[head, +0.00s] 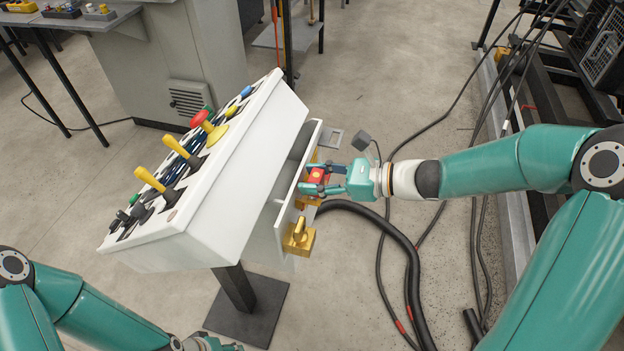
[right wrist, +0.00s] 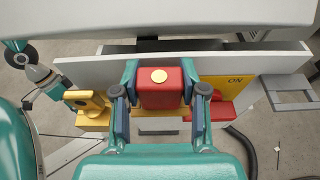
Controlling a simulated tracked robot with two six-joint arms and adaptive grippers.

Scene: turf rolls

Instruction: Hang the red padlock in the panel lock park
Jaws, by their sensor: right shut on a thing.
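The red padlock (head: 316,174) is between the fingers of my right gripper (head: 324,180), beside the white side plate of the control panel (head: 282,212). In the right wrist view, the gripper (right wrist: 160,94) is shut on the red body (right wrist: 160,92) from both sides. The body stands close against the plate's edge (right wrist: 228,66). Its shackle is hidden, so I cannot tell whether it hangs on anything. A yellow padlock-like piece (head: 299,236) sits lower on the plate; it also shows in the right wrist view (right wrist: 86,101). My left gripper (head: 212,344) is partly cut off at the bottom edge.
The sloping white console (head: 215,215) carries yellow levers and a red mushroom button (head: 199,118). A yellow "ON" plate (right wrist: 222,90) and a red piece (right wrist: 207,112) are beside the padlock. Black hoses (head: 412,262) lie on the floor below my right arm.

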